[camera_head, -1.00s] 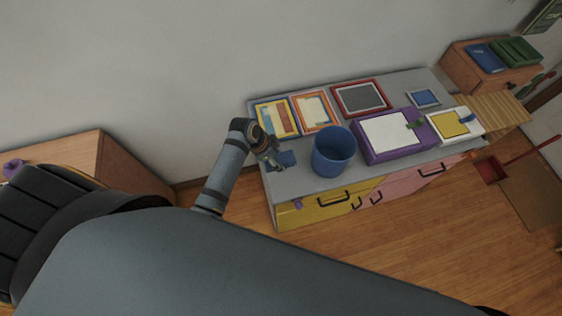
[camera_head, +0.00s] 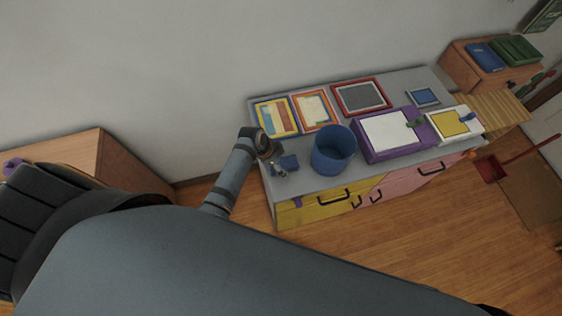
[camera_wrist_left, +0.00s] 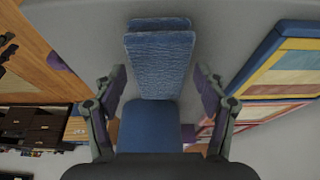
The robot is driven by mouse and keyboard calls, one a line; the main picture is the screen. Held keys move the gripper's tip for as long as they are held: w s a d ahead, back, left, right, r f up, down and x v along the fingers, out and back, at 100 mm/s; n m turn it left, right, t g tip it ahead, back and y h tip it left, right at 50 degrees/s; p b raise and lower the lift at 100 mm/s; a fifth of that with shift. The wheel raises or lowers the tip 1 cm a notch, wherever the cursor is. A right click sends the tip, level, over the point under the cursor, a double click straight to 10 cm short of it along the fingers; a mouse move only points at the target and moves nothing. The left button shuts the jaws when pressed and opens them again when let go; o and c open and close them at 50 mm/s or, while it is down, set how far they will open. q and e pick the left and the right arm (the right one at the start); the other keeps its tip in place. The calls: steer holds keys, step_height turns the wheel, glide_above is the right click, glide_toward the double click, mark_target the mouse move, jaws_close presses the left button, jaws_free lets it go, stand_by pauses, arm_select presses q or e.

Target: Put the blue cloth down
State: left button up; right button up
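The blue cloth (camera_head: 289,162) appears to lie folded on the grey top of the cabinet (camera_head: 300,182), left of the blue bucket (camera_head: 325,164). My left gripper (camera_head: 279,170) is low beside the cloth, at its front left in the head view. In the left wrist view the cloth (camera_wrist_left: 160,60) shows between the two spread fingers of my left gripper (camera_wrist_left: 158,82). The fingers stand to either side of it with small gaps, so the gripper looks open. My right gripper is not in view.
Picture frames (camera_head: 277,117) lie along the back of the cabinet top. A purple box (camera_head: 368,152) with a white sheet stands right of the bucket. A red dustpan (camera_head: 490,170) is on the floor at the right. The bucket is close to my left gripper.

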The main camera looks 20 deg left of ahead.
arm_select(q)
steer(key=shift+o, duration=0.4)
steer(key=shift+r, duration=0.25)
steer(key=v, duration=1.1)
steer(key=shift+a+r, duration=0.2)
steer(key=shift+r, duration=0.1)
steer(key=shift+s, duration=0.15)
